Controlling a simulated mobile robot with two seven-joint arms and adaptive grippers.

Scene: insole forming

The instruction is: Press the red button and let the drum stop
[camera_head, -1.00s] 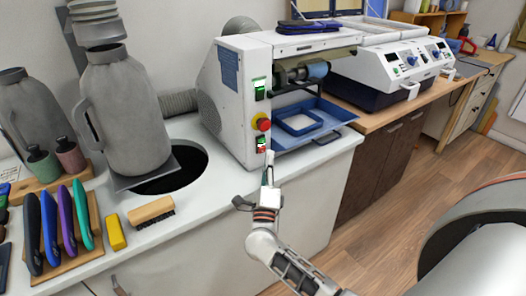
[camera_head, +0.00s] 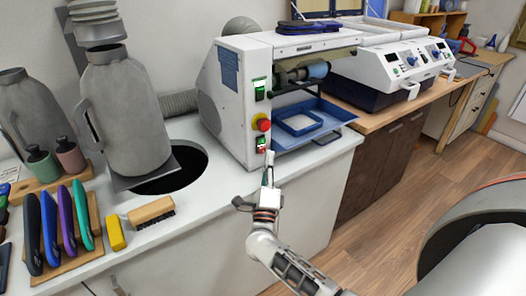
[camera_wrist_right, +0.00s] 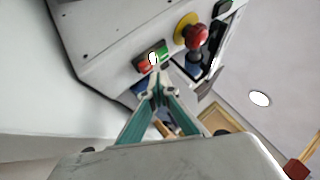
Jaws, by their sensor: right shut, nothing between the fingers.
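The white machine (camera_head: 237,95) stands on the bench with a blue-grey drum (camera_head: 318,70) in its opening. On its front panel, a small switch has a red button (camera_wrist_right: 145,67) beside a green button (camera_wrist_right: 164,52), with a bright white spot between them. The switch also shows low on the panel in the head view (camera_head: 262,145). My right gripper (camera_head: 269,156) is shut and empty, its tips just below this switch. In the wrist view its tips (camera_wrist_right: 158,76) are close to the red button; I cannot tell whether they touch it. My left gripper is not in view.
A red mushroom knob on a yellow base (camera_wrist_right: 196,37) sits above the switch. A blue tray (camera_head: 312,125) juts out right of the panel. Left are a brush (camera_head: 151,212), a grey jug-like vessel (camera_head: 125,115) and a dark round hole in the bench (camera_head: 180,172).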

